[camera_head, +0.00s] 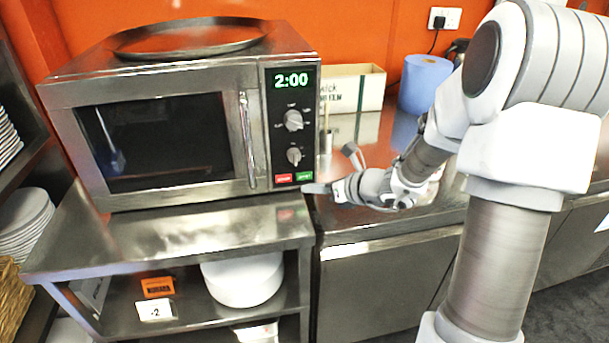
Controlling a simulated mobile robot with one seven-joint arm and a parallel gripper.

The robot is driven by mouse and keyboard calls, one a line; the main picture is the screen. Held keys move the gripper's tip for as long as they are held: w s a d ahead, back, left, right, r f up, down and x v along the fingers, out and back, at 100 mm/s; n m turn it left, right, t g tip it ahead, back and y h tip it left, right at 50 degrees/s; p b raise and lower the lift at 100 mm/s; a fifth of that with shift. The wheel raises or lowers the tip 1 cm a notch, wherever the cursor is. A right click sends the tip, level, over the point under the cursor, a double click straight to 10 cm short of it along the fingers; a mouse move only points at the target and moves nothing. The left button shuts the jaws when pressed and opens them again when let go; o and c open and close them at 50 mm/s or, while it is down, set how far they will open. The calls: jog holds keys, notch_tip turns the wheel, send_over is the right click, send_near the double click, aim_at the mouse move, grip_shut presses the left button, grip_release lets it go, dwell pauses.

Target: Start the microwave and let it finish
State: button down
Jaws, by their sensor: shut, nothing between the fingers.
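The microwave (185,72) stands on a steel shelf unit with its door (240,150) closed. Its green display (291,79) reads 2:00. Below the display are an upper knob (293,120) and a lower knob (294,156). A red button (283,178) and a green button (304,176) sit side by side at the bottom of the panel. The dark window shows no lit interior. My gripper (308,188) is shut and empty, its tip just below the green button. I cannot tell whether it touches the microwave.
A round tray (190,40) lies on top of the microwave. A box (355,88) and a blue roll (424,84) stand on the steel counter (385,235) behind my arm. White plates (243,280) are on the lower shelf, with more plates (25,220) at left.

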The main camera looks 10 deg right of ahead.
aim_at(304, 176)
jog(key=shift+w, duration=0.85)
jog(key=shift+w, duration=0.1)
dwell(1.4)
jog(key=shift+w, duration=0.35)
